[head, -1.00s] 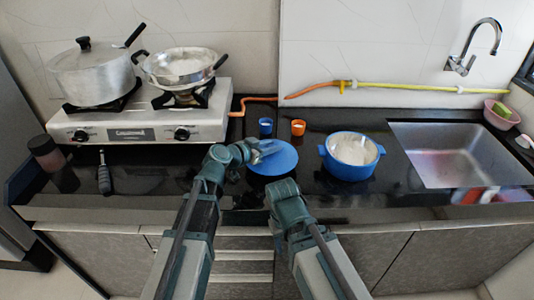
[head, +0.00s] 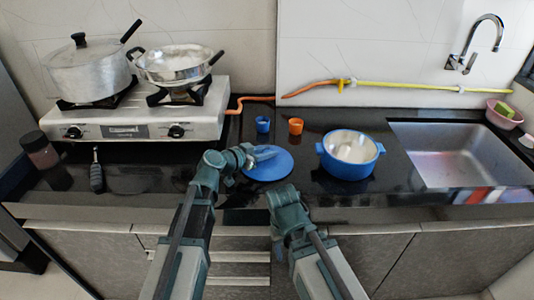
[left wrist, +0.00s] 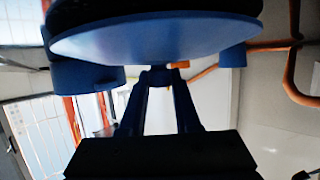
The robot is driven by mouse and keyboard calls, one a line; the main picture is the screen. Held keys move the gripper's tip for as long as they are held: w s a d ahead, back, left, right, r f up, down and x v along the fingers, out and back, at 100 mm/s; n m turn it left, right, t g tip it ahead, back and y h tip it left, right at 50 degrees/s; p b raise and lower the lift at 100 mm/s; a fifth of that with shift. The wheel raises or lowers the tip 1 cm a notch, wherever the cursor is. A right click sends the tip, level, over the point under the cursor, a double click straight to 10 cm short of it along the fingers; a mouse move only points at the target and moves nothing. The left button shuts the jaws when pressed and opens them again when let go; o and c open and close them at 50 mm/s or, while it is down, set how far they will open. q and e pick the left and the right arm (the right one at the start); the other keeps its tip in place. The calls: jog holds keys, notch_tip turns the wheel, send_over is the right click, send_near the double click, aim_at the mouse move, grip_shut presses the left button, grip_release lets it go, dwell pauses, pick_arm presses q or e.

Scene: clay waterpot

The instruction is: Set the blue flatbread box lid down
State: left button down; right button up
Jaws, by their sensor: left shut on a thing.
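The blue flatbread box lid (head: 268,165) is a flat round disc in the middle of the head view, over the front part of the dark counter. My left gripper (head: 262,153) is shut on it at its upper side. In the left wrist view the lid (left wrist: 160,38) fills the top, beyond my gripper's fingers (left wrist: 160,76). Whether the lid touches the counter I cannot tell. The blue flatbread box (head: 350,160) stands open to the right of the lid, with a pale inside. My right arm reaches in at the lower middle; its fingers are hidden.
A blue cup (head: 263,124) and an orange cup (head: 296,126) stand just behind the lid. A gas stove (head: 140,118) with two pans is at the left, and a sink (head: 465,155) at the right.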

pick_arm(q)
jog(key=c, duration=0.6)
grip_release()
jog(key=shift+f, duration=0.1)
jog(key=shift+r, duration=0.2)
jog(key=p+v, duration=0.4)
jog(key=v, duration=0.8)
jog(key=shift+a+f, duration=0.1)
jog(key=shift+s, duration=0.15)
